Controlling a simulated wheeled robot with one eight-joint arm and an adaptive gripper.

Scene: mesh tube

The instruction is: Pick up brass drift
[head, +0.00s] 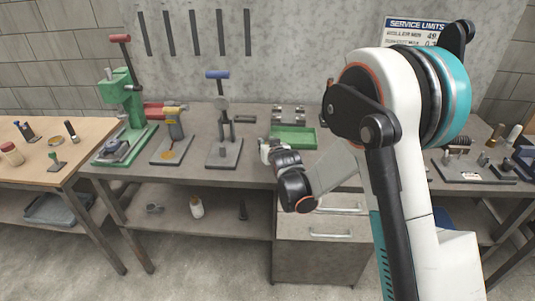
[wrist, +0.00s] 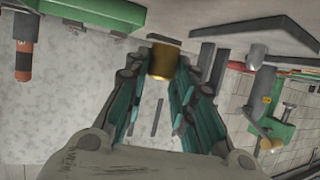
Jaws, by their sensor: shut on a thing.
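The brass drift (wrist: 163,62) is a short golden cylinder in the wrist view, between the tips of my gripper (wrist: 164,72). The teal-lined fingers are shut on it from both sides. In the head view my gripper (head: 268,148) is over the main workbench (head: 190,168), just in front of the green tray. The drift cannot be made out in the head view. Whether it touches the bench cannot be told.
The green tray (head: 292,137) lies right behind my gripper. Small parts and a plate (head: 470,170) lie on the right.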

